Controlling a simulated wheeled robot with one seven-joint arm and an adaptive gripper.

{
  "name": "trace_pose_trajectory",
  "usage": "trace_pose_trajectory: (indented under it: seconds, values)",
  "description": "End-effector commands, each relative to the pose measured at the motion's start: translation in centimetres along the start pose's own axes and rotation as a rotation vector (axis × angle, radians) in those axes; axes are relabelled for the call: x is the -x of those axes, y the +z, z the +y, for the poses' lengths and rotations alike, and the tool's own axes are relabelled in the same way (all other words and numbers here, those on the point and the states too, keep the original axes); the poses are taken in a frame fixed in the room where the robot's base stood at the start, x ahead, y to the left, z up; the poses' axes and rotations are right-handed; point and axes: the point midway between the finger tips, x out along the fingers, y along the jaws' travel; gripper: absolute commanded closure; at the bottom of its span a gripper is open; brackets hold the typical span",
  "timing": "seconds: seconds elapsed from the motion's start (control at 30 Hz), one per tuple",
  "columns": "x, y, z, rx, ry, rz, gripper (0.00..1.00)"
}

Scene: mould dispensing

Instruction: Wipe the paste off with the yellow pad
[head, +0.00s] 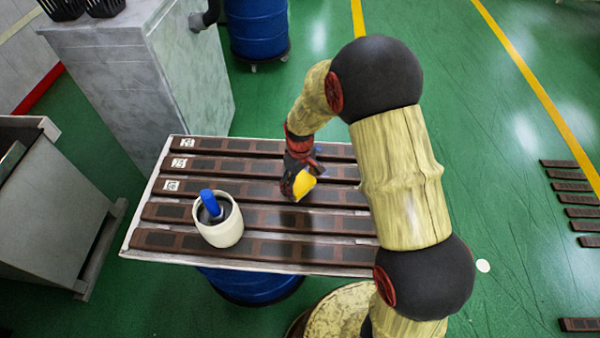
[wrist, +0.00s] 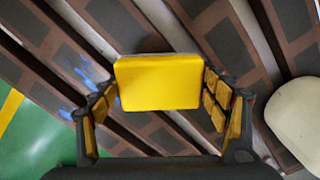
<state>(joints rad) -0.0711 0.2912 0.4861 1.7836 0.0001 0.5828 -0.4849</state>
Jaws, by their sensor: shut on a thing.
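The yellow pad (wrist: 158,82) is held between the two fingers of my gripper (wrist: 160,97), with its broad yellow face toward the wrist camera. In the head view, my gripper (head: 299,181) and the yellow pad (head: 304,187) are above the middle of the slatted board. Blue paste (wrist: 86,73) shows as smears on the dark slats, left of the pad in the wrist view. More blue shows just beside my gripper in the head view. The pad hides part of the slats beneath it. I cannot tell whether it touches them.
Brown slats with darker patches lie in rows on a pale board (head: 128,238). A white cup (head: 221,230) holding a blue-handled tool (head: 209,202) stands on the left slats. A grey cabinet (head: 150,85) and blue barrel (head: 258,30) stand behind. More slats lie on the green floor at right.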

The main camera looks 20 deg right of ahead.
Motion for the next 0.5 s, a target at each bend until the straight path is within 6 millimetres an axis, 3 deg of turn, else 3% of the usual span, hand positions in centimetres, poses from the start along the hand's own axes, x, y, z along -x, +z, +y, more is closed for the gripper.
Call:
trace_pose_trajectory:
  seconds: [0.5]
  values:
    - [4.5, -0.9, -0.1, -0.004, 0.001, 0.002, 0.48]
